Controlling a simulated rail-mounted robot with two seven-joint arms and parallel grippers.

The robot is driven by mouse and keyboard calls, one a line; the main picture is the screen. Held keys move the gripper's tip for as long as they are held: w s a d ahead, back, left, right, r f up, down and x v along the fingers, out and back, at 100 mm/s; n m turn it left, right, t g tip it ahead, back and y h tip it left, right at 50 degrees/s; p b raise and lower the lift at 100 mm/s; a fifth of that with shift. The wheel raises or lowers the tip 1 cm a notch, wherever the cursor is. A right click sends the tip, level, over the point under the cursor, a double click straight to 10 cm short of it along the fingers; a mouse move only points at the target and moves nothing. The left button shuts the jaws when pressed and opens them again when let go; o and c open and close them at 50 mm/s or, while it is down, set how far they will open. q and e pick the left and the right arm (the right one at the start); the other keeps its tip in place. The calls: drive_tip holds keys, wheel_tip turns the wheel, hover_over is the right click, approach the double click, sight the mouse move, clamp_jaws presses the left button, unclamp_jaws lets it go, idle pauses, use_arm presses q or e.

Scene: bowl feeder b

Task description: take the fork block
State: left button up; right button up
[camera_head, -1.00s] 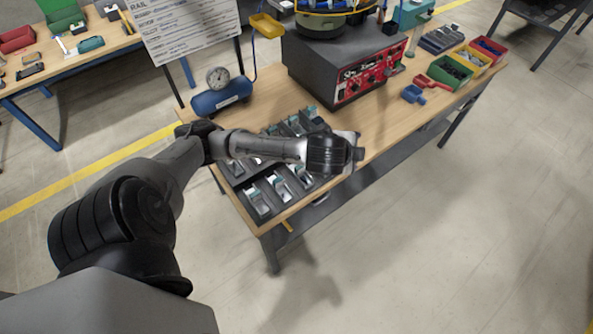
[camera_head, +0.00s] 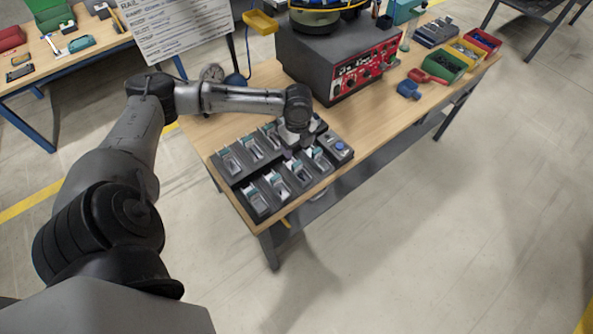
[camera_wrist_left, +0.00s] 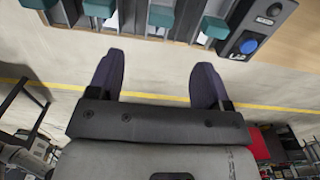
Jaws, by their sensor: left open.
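A dark slotted rack (camera_head: 240,180) lies at the table's near left corner, with grey-and-teal parts standing in two rows of slots. I cannot tell which of these is the fork block. My left gripper (camera_wrist_left: 157,80) is open and empty in the left wrist view, with its two dark fingers apart. Teal-topped parts, among them a middle one (camera_wrist_left: 160,16), show beyond the fingertips and are not touched by them. In the head view the left wrist is over the far right part of the rack, and its fingers are mostly hidden. My right gripper is out of view.
A small box with a blue button (camera_head: 340,147) sits at the rack's right end. The feeder's grey base with a red panel (camera_head: 362,76) stands behind. A blue scoop (camera_head: 408,90), a red scoop (camera_head: 428,76) and coloured bins (camera_head: 446,66) are farther right.

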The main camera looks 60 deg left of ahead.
sight(297, 163)
use_arm(q)
wheel_tip(297, 163, down, 8)
drive_tip(key=shift+r+b, duration=0.1)
drive_tip(key=shift+b, duration=0.6)
drive_tip(key=shift+a+f+b, duration=0.15)
drive_tip(key=shift+f+b, duration=0.6)
drive_tip(key=shift+f, duration=1.9)
drive_tip(key=shift+c, duration=0.8)
drive_tip(key=c, duration=0.9)
drive_tip(key=shift+r, duration=0.1)
drive_tip(key=shift+c, duration=0.5)
drive_tip(key=shift+r, duration=0.1)
